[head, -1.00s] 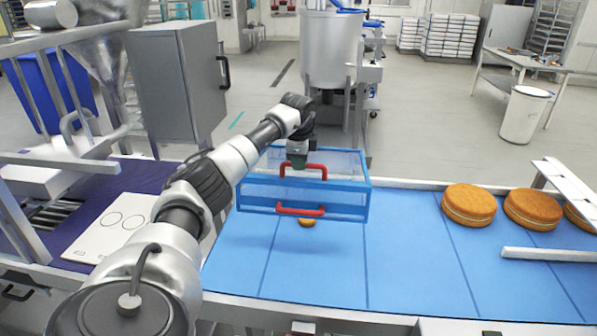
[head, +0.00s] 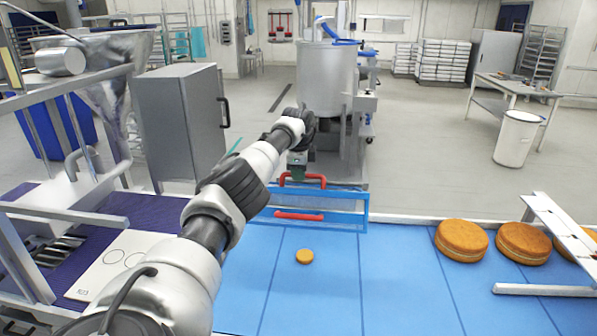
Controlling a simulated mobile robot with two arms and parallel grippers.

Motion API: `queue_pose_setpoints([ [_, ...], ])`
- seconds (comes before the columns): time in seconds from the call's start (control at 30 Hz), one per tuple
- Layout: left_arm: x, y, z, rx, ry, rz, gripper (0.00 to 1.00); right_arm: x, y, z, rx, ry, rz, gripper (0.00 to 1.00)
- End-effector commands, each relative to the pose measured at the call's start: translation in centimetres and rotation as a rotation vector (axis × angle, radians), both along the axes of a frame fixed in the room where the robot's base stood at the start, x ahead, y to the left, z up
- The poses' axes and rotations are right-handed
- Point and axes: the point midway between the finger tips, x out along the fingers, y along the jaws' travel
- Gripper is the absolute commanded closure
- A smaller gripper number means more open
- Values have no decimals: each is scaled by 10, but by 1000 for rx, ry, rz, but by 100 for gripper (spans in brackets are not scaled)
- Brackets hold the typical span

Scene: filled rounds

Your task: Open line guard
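The line guard (head: 345,212) is a see-through blue panelled cover with a blue frame at the far edge of the blue conveyor. It carries an upper red handle (head: 318,179) and a lower red handle (head: 299,216). My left gripper (head: 297,176) points down at the upper handle from behind and seems shut on it; its fingertips are small and partly hidden. My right gripper is not in view.
Large round cakes (head: 462,240) sit on the belt (head: 400,275) to the right, beside metal rails (head: 545,290). A white board (head: 115,265) lies at the left. A grey cabinet (head: 178,125) and a steel tank (head: 325,80) stand behind.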

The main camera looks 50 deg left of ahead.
Motion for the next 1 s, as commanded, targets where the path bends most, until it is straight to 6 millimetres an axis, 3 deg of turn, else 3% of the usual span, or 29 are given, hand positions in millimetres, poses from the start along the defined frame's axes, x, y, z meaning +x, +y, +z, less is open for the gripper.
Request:
queue_pose_setpoints([
  [0.03,0,0,-1,1,2,0,73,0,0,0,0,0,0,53],
  [0.13,0,0,-1,-1,2,1,58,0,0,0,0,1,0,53],
  [0.47,-1,0,3,-3,1,3,58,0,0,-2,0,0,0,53],
  [0.57,-2,-2,13,-2,-2,3,58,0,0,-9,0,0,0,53],
  [1.0,-11,-11,91,-4,3,2,58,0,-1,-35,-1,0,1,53],
])
